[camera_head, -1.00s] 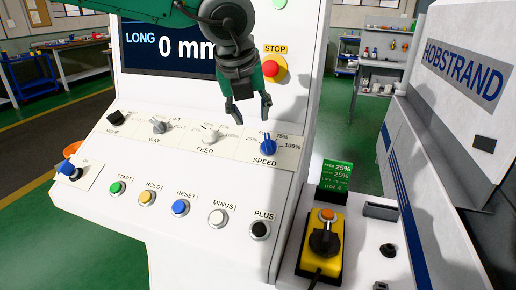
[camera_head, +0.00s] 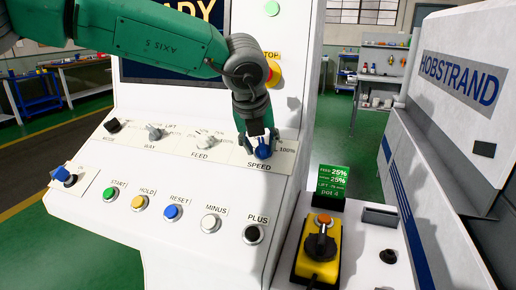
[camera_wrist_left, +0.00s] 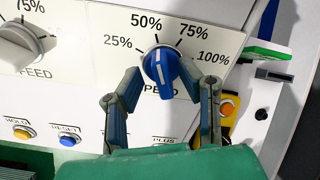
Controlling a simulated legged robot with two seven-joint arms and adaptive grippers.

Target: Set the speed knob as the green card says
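The blue speed knob (camera_head: 264,150) sits on the sloped panel above the SPEED label. In the left wrist view the knob (camera_wrist_left: 161,67) has its white line toward the 50% mark, between 25% and 75%. My left gripper (camera_head: 260,142) is at the knob, one finger on either side. In the left wrist view its fingers (camera_wrist_left: 162,76) look open around the knob; firm contact cannot be made out. The green card (camera_head: 332,181) stands right of the panel. It reads FEED 25% on top and 25% on the second line, whose label is too small to read. My right gripper is not in view.
The white feed knob (camera_head: 206,141) is left of the speed knob. START, HOLD, RESET, MINUS and PLUS buttons (camera_head: 253,234) line the panel below. A yellow pendant (camera_head: 318,250) lies below the card.

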